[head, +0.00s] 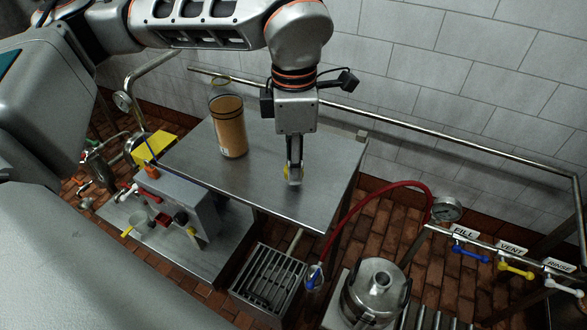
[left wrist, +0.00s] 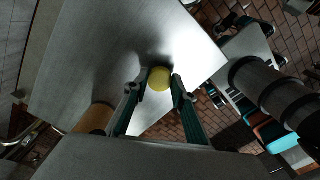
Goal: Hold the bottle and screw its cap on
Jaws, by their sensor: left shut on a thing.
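The bottle (head: 230,132) is a tan-brown cylinder with a dark rim and a pale label. It stands upright on the steel table, and its tan side also shows in the left wrist view (left wrist: 95,119). My left gripper (head: 294,176) points down over the table, to the right of the bottle and apart from it. It is shut on a round yellow cap (left wrist: 160,78), which lies between the fingertips in the left wrist view. In the head view the fingers hide most of the cap. I cannot tell whether the cap touches the table. My right gripper is not in view.
The steel table (head: 330,160) is clear around the bottle and gripper. A metal rail (head: 420,128) runs along the tiled wall behind. A valve box (head: 180,205) stands at the left, a red hose (head: 370,192) and steel vessel (head: 375,292) at the front right.

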